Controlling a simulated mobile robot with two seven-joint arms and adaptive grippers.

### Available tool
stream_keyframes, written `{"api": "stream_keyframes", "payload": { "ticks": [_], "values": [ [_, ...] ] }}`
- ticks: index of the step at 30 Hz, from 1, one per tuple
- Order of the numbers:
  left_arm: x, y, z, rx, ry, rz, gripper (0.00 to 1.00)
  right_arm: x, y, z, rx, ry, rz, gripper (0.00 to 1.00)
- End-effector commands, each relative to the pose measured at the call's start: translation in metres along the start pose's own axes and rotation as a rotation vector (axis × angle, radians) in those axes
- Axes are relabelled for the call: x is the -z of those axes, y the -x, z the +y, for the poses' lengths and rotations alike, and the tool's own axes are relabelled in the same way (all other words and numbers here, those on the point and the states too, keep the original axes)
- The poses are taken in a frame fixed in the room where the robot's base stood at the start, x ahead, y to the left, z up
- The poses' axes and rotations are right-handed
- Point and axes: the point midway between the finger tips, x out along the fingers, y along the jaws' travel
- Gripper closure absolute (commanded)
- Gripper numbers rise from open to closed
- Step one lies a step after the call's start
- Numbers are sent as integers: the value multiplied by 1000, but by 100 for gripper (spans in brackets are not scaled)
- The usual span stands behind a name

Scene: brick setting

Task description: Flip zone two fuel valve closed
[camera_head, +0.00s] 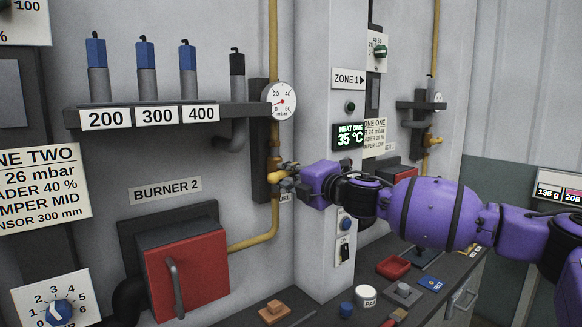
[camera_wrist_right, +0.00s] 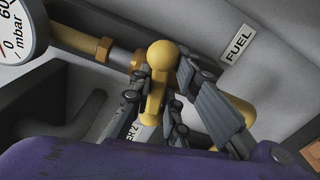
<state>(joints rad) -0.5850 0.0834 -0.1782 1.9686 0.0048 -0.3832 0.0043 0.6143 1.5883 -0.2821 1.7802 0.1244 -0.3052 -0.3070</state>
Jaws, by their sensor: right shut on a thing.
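The yellow fuel valve handle (camera_head: 276,176) sits on the vertical yellow gas pipe, below the round pressure gauge (camera_head: 281,101). In the right wrist view the handle's rounded yellow end (camera_wrist_right: 162,53) and its lever show in front of the pipe's brass fittings, near a FUEL label (camera_wrist_right: 238,45). My right gripper (camera_head: 287,182) reaches in from the right at the valve. In the wrist view its dark fingers (camera_wrist_right: 157,98) lie on both sides of the lever, shut on it. The fingers partly hide the valve body. My left gripper is not in view.
A red burner box (camera_head: 190,275) stands left of the pipe under the BURNER 2 label (camera_head: 166,190). A grey wall pillar (camera_head: 312,250) is just right of the valve. The bench (camera_head: 375,290) below holds a red tray (camera_head: 393,267), a white tub (camera_head: 366,296) and small parts.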

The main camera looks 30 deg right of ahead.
Motion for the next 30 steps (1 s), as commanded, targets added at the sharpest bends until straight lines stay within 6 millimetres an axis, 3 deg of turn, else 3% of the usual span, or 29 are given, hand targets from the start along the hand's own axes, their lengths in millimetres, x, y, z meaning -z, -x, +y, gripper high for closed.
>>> {"api": "stream_keyframes", "payload": {
  "ticks": [1, 12, 29, 30],
  "values": [
    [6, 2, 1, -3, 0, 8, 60, 2, 2, 8, -12, -36, 7, 100],
    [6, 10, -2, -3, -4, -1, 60, 1, 1, 6, -10, -196, 5, 100],
    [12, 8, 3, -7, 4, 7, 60, 0, 0, 5, -9, -220, 1, 100],
    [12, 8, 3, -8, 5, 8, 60, 0, 0, 5, -10, -220, 1, 82]
  ]
}}
